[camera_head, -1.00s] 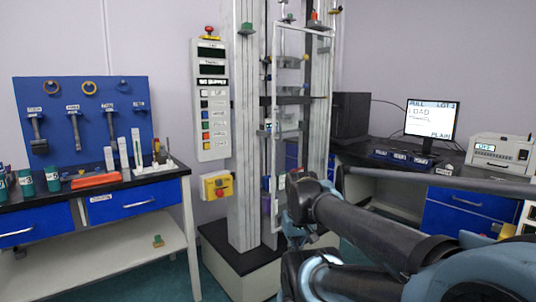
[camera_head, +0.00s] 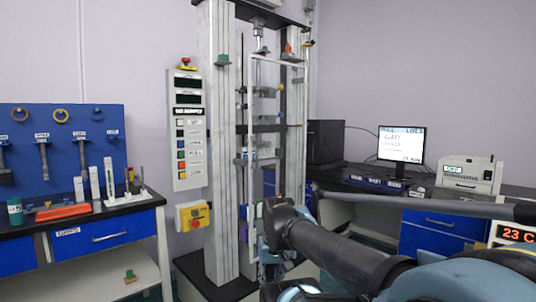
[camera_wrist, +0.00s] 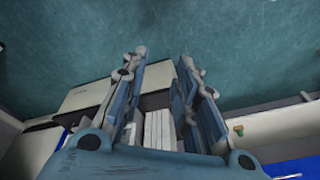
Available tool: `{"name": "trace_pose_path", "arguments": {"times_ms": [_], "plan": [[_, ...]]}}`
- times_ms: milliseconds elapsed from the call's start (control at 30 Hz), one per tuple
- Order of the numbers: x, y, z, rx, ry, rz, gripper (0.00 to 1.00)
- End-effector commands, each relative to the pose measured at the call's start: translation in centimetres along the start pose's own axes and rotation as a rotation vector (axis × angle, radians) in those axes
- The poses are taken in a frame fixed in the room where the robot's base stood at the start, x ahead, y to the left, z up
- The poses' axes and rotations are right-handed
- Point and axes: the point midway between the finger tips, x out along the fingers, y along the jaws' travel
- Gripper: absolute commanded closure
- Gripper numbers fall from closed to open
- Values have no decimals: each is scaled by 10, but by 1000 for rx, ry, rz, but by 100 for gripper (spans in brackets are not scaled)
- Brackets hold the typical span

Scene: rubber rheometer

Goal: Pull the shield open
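The shield (camera_head: 251,120) is a clear panel in a thin white frame on the front of the tall grey testing machine (camera_head: 220,150). It appears to stand across the space between the columns; its lower part is hidden behind my arm. In the head view my gripper is low in front of the machine, largely hidden by my own arm. In the wrist view my gripper (camera_wrist: 163,57) has its two fingers apart with nothing held between them. No shield or handle can be made out between the fingers; I cannot tell how far away the shield is.
The machine's control panel (camera_head: 188,130) and a yellow emergency-stop box (camera_head: 192,216) are left of the columns. A tool bench (camera_head: 100,215) stands at the left. A desk with a monitor (camera_head: 401,144) and a white instrument (camera_head: 470,174) is at the right. Green floor (camera_wrist: 240,50) fills the wrist view's top.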

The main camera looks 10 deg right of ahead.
Motion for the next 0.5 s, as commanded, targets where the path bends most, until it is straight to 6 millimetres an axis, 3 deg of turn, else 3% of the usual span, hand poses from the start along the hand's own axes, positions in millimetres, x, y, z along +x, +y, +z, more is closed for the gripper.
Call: {"name": "trace_pose_path", "arguments": {"times_ms": [267,500], "plan": [[-42,-37,-69,481,-30,-258,71],[-87,-52,-150,926,-99,-522,71]]}}
